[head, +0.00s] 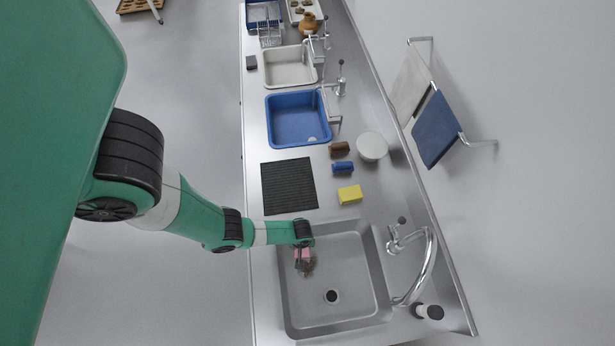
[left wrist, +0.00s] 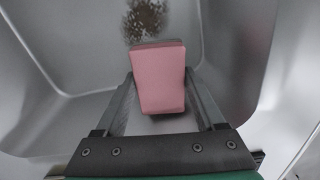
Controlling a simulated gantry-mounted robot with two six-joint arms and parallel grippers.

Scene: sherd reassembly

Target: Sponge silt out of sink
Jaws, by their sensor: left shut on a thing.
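The steel sink (head: 357,290) is at the lower middle of the head view, with a round dark drain (head: 331,296) in its floor. My left gripper (head: 304,252) reaches into the sink's upper left part, shut on a pink sponge (left wrist: 158,80). In the left wrist view the sponge sits between the two fingers. In the head view a dark patch shows beside the sponge. My right gripper is not in view.
A curved faucet (head: 428,262) stands at the sink's right edge. A yellow sponge (head: 349,194), a blue brush (head: 342,168), a brown brush (head: 339,148) and a white bowl (head: 372,146) are on the counter. A black ribbed mat (head: 289,186) and a blue basin (head: 297,118) lie farther up.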

